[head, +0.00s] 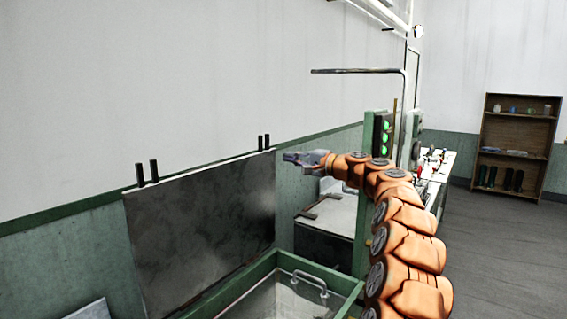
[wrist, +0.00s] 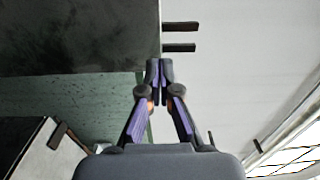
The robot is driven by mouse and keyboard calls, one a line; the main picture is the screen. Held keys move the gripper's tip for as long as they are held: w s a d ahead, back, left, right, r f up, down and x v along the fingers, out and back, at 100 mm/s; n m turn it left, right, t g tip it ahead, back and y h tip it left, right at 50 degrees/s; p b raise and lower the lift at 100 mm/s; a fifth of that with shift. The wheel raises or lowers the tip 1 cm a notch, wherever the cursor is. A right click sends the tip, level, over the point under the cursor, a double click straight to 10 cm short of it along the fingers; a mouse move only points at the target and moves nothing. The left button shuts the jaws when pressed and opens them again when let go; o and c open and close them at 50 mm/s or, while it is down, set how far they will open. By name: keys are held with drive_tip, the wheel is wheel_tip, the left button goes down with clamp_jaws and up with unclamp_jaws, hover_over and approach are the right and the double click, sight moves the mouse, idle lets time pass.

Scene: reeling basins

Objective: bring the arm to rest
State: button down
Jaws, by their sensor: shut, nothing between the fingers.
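My gripper (head: 291,157) is at the end of my orange arm, in the middle of the head view. It is raised in the air and points left toward the wall. In the wrist view my gripper (wrist: 160,64) has its fingertips together, with nothing between them. My arm is bent, rising from the lower right and turning left at the top.
A dark upright panel (head: 205,235) with black pegs stands left of my gripper. A green-framed basin (head: 335,283) with a metal handle lies below. A post with green lights (head: 384,137) stands behind my arm. A wooden shelf (head: 516,128) is far right; the floor before it is clear.

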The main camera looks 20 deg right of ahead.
drive_tip(key=b+v, duration=0.2)
drive_tip(key=v, duration=0.4)
drive_tip(key=s+a+f+n+g, duration=0.25)
drive_tip(key=s+a, duration=0.25)
drive_tip(key=a, duration=0.4)
drive_tip(key=s+a+f+n+g, duration=0.2)
drive_tip(key=s+a+g, duration=0.25)
drive_tip(key=a, duration=0.35)
drive_tip(key=s+a+f+n+g+h, duration=0.1)
drive_tip(key=s+a+f+g, duration=0.1)
drive_tip(key=s+a+f, duration=0.3)
drive_tip(key=s+a+f+n+g, duration=0.1)
drive_tip(key=s+a+f, duration=0.15)
drive_tip(key=s, duration=0.55)
drive_tip(key=s+f+n+g+h, duration=0.1)
drive_tip(key=s+f+g+h, duration=0.1)
drive_tip(key=s+f, duration=0.45)
drive_tip(key=s+f+n+g+h, duration=0.2)
drive_tip(key=s+f, duration=0.1)
drive_tip(key=s, duration=0.7)
drive_tip(key=s+d+f+g+h, duration=0.1)
drive_tip(key=s+d+f+h, duration=0.2)
drive_tip(key=s, duration=0.6)
drive_tip(key=s+d+f+g+h, duration=0.1)
drive_tip(key=s+d+f+h, duration=0.2)
drive_tip(key=s+d+f, duration=0.3)
drive_tip(key=s+d+n, duration=0.1)
drive_tip(key=s, duration=0.3)
drive_tip(key=shift+s+d+f, duration=0.25)
drive_tip(key=shift+d, duration=0.05)
